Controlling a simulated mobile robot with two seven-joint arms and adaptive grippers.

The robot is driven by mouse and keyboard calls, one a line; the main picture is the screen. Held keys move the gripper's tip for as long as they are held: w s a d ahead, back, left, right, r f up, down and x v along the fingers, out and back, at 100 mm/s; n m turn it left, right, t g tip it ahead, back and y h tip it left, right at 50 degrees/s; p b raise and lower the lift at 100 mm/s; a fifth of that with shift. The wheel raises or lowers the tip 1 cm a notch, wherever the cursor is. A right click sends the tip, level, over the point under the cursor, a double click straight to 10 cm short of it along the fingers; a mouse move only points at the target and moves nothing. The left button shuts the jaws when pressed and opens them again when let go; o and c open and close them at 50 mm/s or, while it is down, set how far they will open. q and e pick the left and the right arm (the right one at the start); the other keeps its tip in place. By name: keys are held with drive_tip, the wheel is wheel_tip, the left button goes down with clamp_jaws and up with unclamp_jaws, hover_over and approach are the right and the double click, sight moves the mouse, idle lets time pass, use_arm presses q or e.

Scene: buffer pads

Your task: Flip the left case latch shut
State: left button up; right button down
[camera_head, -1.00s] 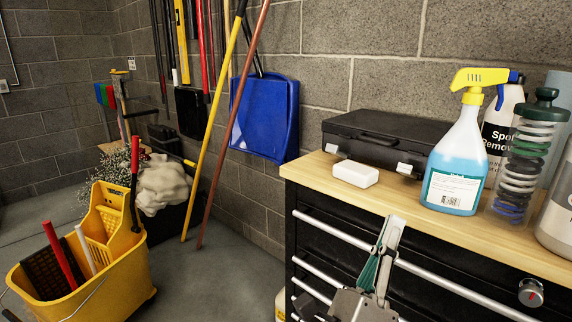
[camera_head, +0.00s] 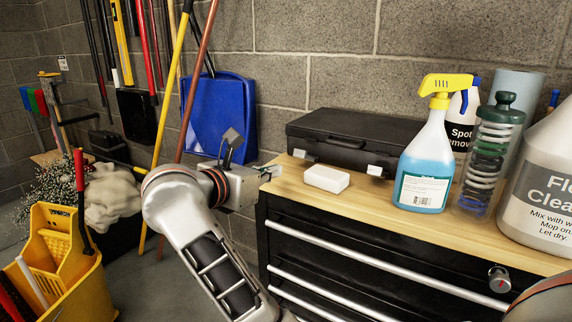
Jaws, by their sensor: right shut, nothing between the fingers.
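The black case (camera_head: 350,131) lies with its lid down at the back of the wooden bench top. Its left latch (camera_head: 300,154) is a small pale tab on the front face near the left corner. The right latch (camera_head: 374,170) is a similar tab further right. Whether either latch is flipped up or down is too small to tell. My right gripper (camera_head: 272,170) is shut and empty at the bench's left edge, its fingers pointing right. It is to the left of the left latch and slightly lower in the picture, apart from it. My left gripper is out of view.
A white block (camera_head: 326,178) sits in front of the case, between the latches. A blue spray bottle (camera_head: 425,160), a spring-filled jar (camera_head: 489,160) and a large cleaner jug (camera_head: 540,190) stand to the right. The wooden bench top (camera_head: 400,222) is clear along its front.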

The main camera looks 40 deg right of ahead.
sight(294, 175)
drive_tip(key=b+x, duration=0.1)
drive_tip(key=x, duration=0.8)
drive_tip(key=shift+s+f+b, duration=0.1)
drive_tip(key=shift+b, duration=0.3)
drive_tip(key=shift+d, duration=0.55)
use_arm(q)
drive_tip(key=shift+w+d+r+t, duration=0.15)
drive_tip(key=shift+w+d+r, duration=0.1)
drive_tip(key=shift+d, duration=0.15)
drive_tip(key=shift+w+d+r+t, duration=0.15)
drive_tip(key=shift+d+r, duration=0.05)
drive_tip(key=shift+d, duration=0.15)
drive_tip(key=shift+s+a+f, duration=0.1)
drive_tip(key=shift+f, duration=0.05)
